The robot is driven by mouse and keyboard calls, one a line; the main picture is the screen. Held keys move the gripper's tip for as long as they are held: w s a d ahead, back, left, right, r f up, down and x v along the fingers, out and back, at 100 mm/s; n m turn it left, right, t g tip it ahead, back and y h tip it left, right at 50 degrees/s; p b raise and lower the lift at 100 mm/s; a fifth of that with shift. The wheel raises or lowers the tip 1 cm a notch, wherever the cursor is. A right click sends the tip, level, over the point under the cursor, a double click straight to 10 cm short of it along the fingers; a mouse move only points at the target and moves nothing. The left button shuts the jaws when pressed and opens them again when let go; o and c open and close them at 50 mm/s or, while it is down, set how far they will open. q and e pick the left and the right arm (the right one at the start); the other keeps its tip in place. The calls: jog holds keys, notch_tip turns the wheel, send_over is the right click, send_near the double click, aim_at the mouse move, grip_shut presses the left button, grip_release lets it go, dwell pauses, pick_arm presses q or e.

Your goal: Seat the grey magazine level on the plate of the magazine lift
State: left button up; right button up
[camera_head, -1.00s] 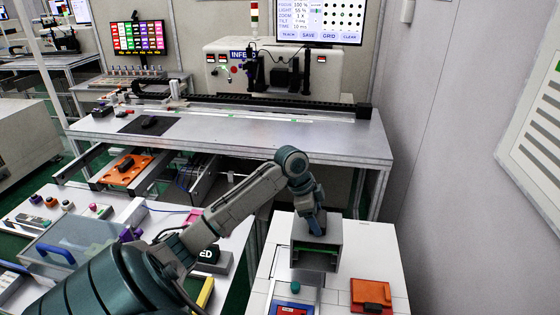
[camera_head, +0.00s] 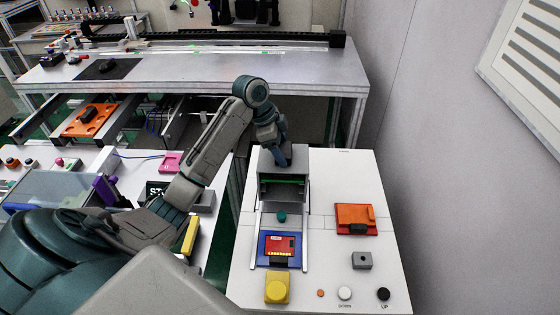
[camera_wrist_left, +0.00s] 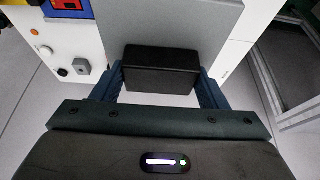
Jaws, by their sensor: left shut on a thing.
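The grey magazine (camera_head: 283,191) is a box with an open front and a green strip inside. It is at the back of the white magazine lift (camera_head: 340,270), between two pale rails. My left gripper (camera_head: 279,160) is at its far upper side. In the left wrist view, my left gripper (camera_wrist_left: 163,84) is shut on the magazine's black handle block (camera_wrist_left: 160,70), with the magazine's grey face (camera_wrist_left: 170,22) beyond it. The plate under the magazine is hidden, so I cannot tell whether they touch. My right gripper is out of view.
In front of the magazine are a teal knob (camera_head: 282,217) and a blue and red panel (camera_head: 280,246). A yellow block (camera_head: 277,287), an orange block (camera_head: 355,217) and several buttons are on the lift top. A metal workbench (camera_head: 220,72) stands behind; a grey wall is at right.

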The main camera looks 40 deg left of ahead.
pick_arm(q)
jog(key=shift+d+f+p, duration=0.1)
jog(key=shift+f+p, duration=0.5)
jog(key=shift+f, duration=1.6)
jog(key=o, duration=1.6)
jog(key=shift+f, duration=0.1)
jog(key=shift+c, duration=0.2)
